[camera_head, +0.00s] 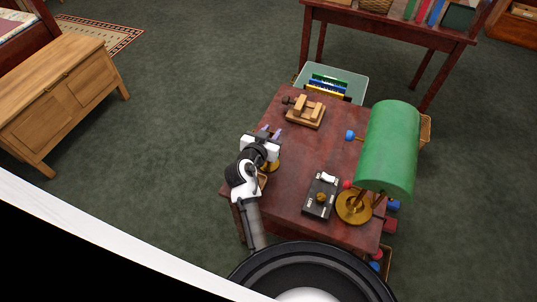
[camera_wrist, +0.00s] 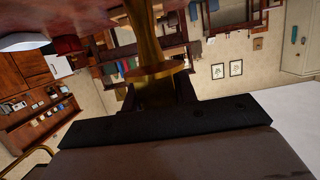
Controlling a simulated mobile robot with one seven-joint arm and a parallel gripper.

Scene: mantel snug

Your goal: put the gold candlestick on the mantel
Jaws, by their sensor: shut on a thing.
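The gold candlestick shows in the wrist view (camera_wrist: 150,45) as a shiny gold stem with a wider collar, close in front of my gripper. In the head view a bit of gold, likely its lower part (camera_head: 272,165), shows beside my gripper (camera_head: 269,139) at the left side of the dark red table (camera_head: 290,190). My gripper is shut on the candlestick; its fingertips are partly hidden. I cannot tell whether the candlestick touches the table top. I cannot clearly make out the mantel in either view.
A green-shaded lamp (camera_head: 388,150), a black boxy device (camera_head: 321,195) and a wooden object (camera_head: 305,111) stand on the table. A pale green crate (camera_head: 350,80) sits behind it. A wooden chest (camera_head: 65,90) stands at the left, with open carpet (camera_head: 185,100) between.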

